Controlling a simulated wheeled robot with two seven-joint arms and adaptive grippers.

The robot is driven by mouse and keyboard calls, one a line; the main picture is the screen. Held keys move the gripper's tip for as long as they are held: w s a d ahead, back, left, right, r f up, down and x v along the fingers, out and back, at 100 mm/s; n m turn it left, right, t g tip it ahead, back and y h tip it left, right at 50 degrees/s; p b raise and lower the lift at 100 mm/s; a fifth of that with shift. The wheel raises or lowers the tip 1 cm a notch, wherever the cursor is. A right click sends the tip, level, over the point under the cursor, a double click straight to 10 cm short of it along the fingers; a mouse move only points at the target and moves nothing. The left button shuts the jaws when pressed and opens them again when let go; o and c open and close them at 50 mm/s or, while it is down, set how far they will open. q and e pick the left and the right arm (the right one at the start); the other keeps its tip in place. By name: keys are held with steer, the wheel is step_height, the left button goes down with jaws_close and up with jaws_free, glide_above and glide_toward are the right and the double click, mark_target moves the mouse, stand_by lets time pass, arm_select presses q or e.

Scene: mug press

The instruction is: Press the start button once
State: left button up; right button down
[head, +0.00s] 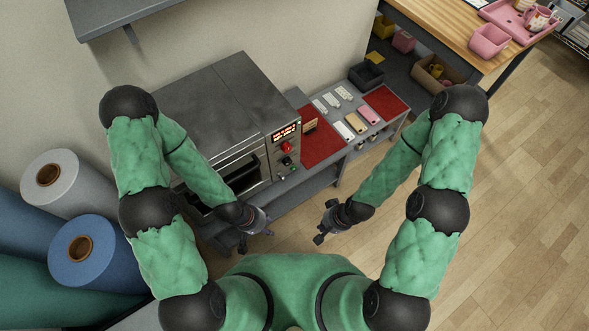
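A grey box-shaped press (205,105) stands on a bench against the wall. Its control panel on the right front has a lit display (286,131), a red round button (286,147), a small dark knob (287,160) and a small green button (293,169) low down. No label is readable, so I cannot confirm which one is the start button. My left gripper (257,240) is in front of and below the panel, apart from it, with its fingers spread and empty. My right gripper (323,222) is further right over the floor, also spread and empty.
Right of the press, red mats (383,103) and several small coloured items lie on the bench. A dark bin (366,75) stands behind them. Fabric rolls (88,250) are at left. A wooden table (440,30) with a pink tray is at upper right. Floor (520,200) at right is clear.

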mark_target(294, 168)
stand_by(0.4)
steer(key=w+a+f+n+t+h+b, duration=0.3)
steer(key=w+f+n+t+b, duration=0.8)
steer(key=w+f+n, duration=0.4)
steer(key=w+n+h+b, duration=0.1)
steer(key=w+n, duration=0.1)
steer(key=w, duration=0.1)
steer(key=shift+w+b, duration=0.35)
steer(key=shift+w+a+f+b, duration=0.1)
steer(key=shift+w+a, duration=0.75)
steer(key=shift+w, duration=0.35)
steer(key=shift+w+a+r+b, duration=0.15)
steer(key=shift+w+a, duration=0.65)
steer(key=shift+w, duration=0.45)
steer(key=shift+w+a+f+b, duration=0.1)
steer(key=shift+w+a+f, duration=0.05)
steer(key=shift+w+a, duration=0.9)
steer(key=shift+w+d, duration=0.15)
steer(key=shift+w, duration=0.15)
steer(key=shift+w, duration=0.2)
